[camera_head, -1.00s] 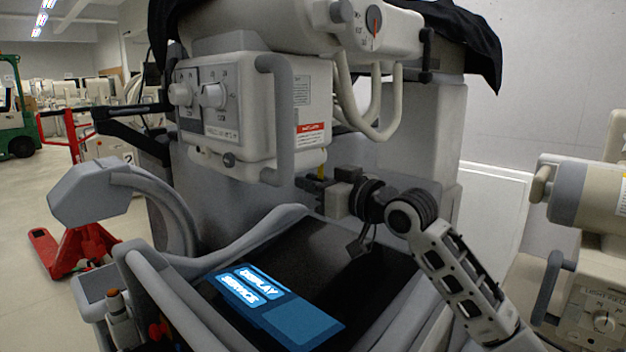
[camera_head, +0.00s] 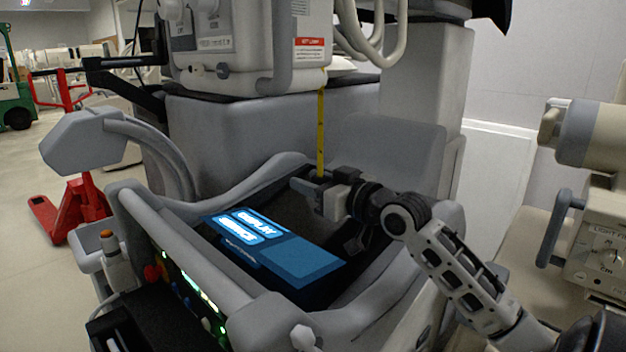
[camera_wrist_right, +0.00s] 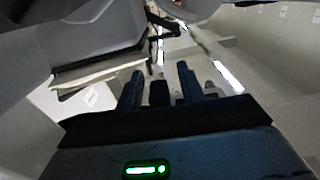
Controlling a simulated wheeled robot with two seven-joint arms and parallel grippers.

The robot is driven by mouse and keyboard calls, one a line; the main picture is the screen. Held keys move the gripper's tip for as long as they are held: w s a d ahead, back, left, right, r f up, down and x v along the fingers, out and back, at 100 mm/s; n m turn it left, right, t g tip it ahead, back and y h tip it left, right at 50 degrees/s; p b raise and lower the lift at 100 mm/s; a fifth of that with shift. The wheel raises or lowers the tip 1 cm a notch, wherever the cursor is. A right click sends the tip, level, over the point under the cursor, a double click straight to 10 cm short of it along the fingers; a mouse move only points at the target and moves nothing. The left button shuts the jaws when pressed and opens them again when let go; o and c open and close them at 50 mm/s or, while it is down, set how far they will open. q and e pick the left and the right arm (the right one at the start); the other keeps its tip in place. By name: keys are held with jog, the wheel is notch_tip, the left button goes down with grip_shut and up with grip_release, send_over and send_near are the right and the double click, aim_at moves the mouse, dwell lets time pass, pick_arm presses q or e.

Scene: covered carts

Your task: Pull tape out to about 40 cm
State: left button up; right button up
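A thin yellow tape (camera_head: 321,130) hangs straight down from the underside of the grey-white machine head (camera_head: 268,50). Its lower end meets my right gripper (camera_head: 308,185), which is below the machine head and above the dark console tray. The fingers point left in the head view and appear closed on the tape's end; the grip itself is small and partly hidden. In the right wrist view two dark fingers (camera_wrist_right: 159,88) show with a dark piece between them; the tape is not clear there. My left gripper is not in view.
A console with a lit blue display panel (camera_head: 290,255) lies below and left of the gripper, bordered by a grey rail (camera_head: 205,270). A beige machine (camera_head: 590,210) stands at the right. A red pallet jack (camera_head: 75,205) stands at the left.

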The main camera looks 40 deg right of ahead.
jog(key=shift+r, duration=0.15)
